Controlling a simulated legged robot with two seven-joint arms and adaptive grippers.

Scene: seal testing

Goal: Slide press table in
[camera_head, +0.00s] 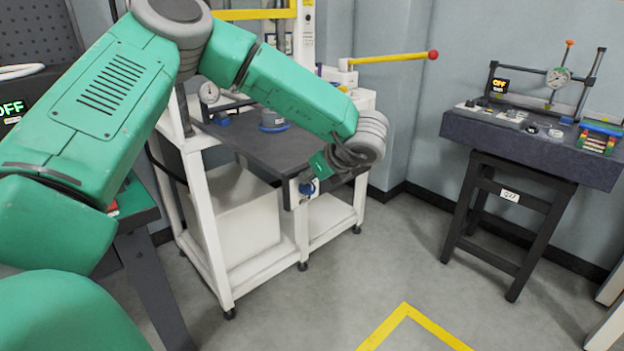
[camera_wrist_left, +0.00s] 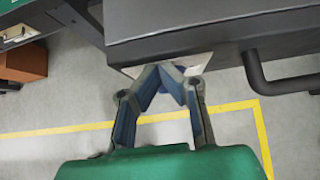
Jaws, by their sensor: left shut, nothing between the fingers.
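The press table is a dark grey slab (camera_head: 235,135) on a white frame (camera_head: 207,205), left of centre in the head view. A round blue-based part (camera_head: 273,121) sits on its top. My left arm reaches over the slab, and my left gripper (camera_head: 308,187) is low at its front edge. In the left wrist view the fingers (camera_wrist_left: 170,70) converge to a point, empty, close to the slab's front face (camera_wrist_left: 190,42). I cannot tell whether the tips touch it. A dark bar handle (camera_wrist_left: 275,86) is right of the fingers. My right gripper is out of view.
A black stand with a dark slab (camera_head: 535,150) carrying a dial gauge (camera_head: 558,77) is at the right. A yellow lever with a red knob (camera_head: 433,54) juts out at the back. The floor between is clear, with a yellow line (camera_head: 405,308).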

